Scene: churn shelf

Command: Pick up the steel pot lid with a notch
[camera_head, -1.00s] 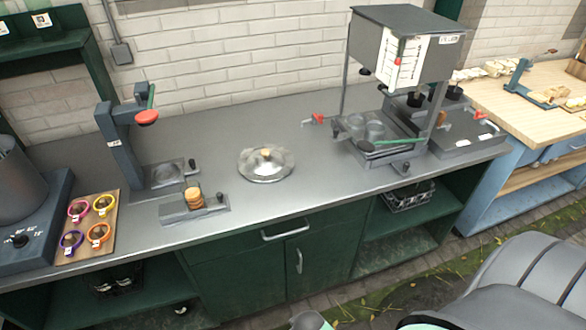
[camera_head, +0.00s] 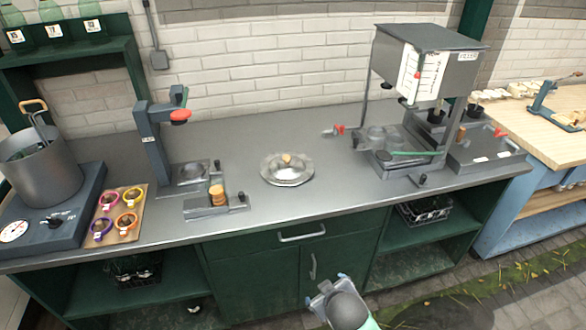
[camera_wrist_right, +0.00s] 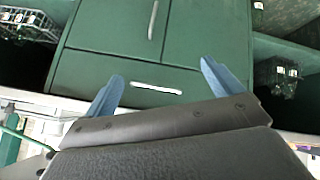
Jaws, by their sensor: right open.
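The steel pot lid (camera_head: 287,176) lies flat on the grey counter in the head view, round and shiny with a tan knob (camera_head: 287,159) on top. A notch in its rim is too small to make out. My right gripper (camera_head: 329,288) is low in front of the cabinet, below the counter edge and well short of the lid. In the right wrist view my right gripper (camera_wrist_right: 161,75) has its blue fingers spread and empty, facing the green cabinet front. The lid does not show there. My left gripper is out of view.
A block stand (camera_head: 212,203) with a tan stack is left of the lid, near a tall post device (camera_head: 151,145). A filling machine (camera_head: 440,75) stands to the right. A pot (camera_head: 45,175) and a board of coloured rings (camera_head: 127,202) are far left. The counter around the lid is clear.

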